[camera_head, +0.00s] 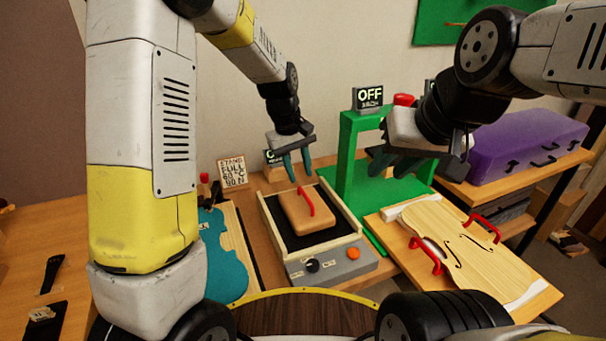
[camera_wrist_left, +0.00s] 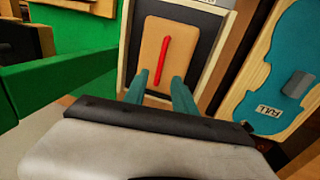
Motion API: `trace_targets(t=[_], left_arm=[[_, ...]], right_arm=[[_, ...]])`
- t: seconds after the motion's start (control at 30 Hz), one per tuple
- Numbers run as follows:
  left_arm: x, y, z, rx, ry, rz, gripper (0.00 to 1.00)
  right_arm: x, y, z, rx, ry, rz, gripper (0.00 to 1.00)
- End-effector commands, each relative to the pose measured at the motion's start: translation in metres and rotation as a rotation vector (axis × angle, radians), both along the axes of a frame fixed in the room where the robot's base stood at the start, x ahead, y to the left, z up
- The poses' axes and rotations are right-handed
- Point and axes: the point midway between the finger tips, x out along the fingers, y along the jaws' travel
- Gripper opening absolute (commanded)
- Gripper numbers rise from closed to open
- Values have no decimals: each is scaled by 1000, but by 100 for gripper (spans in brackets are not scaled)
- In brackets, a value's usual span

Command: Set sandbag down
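The sandbag (camera_head: 306,212) is a tan block with a red handle on top. It lies flat on the black bed of the grey and cream heating unit (camera_head: 332,261). It also shows in the left wrist view (camera_wrist_left: 153,52), with its red handle upright in the picture. My left gripper (camera_head: 298,166) is above and behind the sandbag, with its teal fingers apart and nothing between them. The fingers are clear of the handle. My right gripper (camera_head: 393,163) is in front of the green frame; its fingers are partly hidden by its own body and seen edge-on.
A green frame (camera_head: 346,165) with an OFF sign stands right of the unit. A violin plate (camera_head: 460,243) with red handles lies on a board at right. A teal violin shape (camera_head: 222,255) is at left. A purple case (camera_head: 520,150) sits on the back right table.

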Motion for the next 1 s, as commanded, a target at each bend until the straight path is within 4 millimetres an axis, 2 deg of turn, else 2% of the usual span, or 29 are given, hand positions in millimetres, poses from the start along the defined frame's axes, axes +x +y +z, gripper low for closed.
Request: trace_targets(t=[0.1, 0.33, 0.47, 0.57, 0.7, 0.83, 1.0], left_arm=[[-1, 4, 22, -1, -2, 1, 32], [-5, 9, 44, -3, -7, -2, 32], [-19, 24, 68, -14, -49, -30, 32], [-42, 43, 95, -25, -113, -72, 32], [-86, 71, 130, -24, -218, -149, 32], [-129, 94, 151, -4, -319, -219, 32], [-181, 115, 162, 46, -439, -304, 32]], right_arm=[[0, 0, 0, 0, 0, 0, 32], [0, 0, 0, 0, 0, 0, 32], [0, 0, 0, 0, 0, 0, 32], [0, 0, 0, 0, 0, 0, 32], [0, 0, 0, 0, 0, 0, 32], [0, 0, 0, 0, 0, 0, 32], [0, 0, 0, 0, 0, 0, 32]])
